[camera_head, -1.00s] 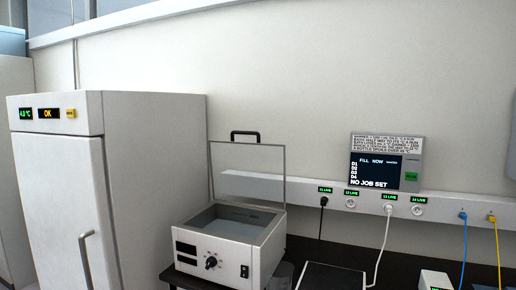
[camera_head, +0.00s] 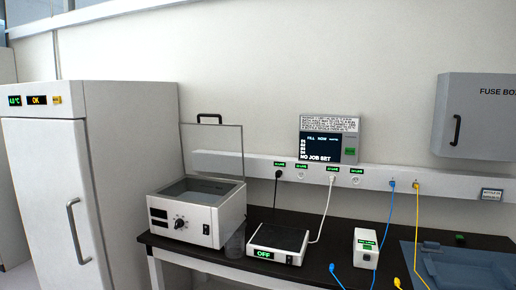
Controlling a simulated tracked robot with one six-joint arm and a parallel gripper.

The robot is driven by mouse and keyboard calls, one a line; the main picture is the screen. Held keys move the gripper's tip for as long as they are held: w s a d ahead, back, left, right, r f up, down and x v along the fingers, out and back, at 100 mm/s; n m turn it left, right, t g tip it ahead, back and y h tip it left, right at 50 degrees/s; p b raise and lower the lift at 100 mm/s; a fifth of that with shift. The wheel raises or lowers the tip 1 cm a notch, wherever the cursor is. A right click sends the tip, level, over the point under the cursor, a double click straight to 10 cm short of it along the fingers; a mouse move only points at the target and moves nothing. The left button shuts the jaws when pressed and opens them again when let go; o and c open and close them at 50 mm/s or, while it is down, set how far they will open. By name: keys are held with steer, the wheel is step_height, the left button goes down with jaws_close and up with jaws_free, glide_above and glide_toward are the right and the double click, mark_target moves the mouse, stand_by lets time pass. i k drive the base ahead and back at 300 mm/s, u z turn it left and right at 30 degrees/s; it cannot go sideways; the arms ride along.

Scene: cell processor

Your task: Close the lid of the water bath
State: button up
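The water bath (camera_head: 188,218) is a white box at the left end of the black bench, with a knob and a switch on its front. Its clear lid (camera_head: 212,150) stands upright, open, hinged at the back rim. A black handle (camera_head: 209,118) sits on the lid's top edge. The basin inside shows uncovered. My gripper is not in view.
A white fridge (camera_head: 130,180) stands close to the left of the bath. A clear beaker (camera_head: 235,243) and a black-topped plate reading OFF (camera_head: 278,240) are to its right. A white box (camera_head: 366,247), a blue tray (camera_head: 470,265) and cables lie further right on the bench.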

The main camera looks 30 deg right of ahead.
mark_target(205, 115)
steer(key=k, duration=0.65)
steer(key=z, duration=0.65)
steer(key=i, duration=2.25)
steer(key=u, duration=0.4)
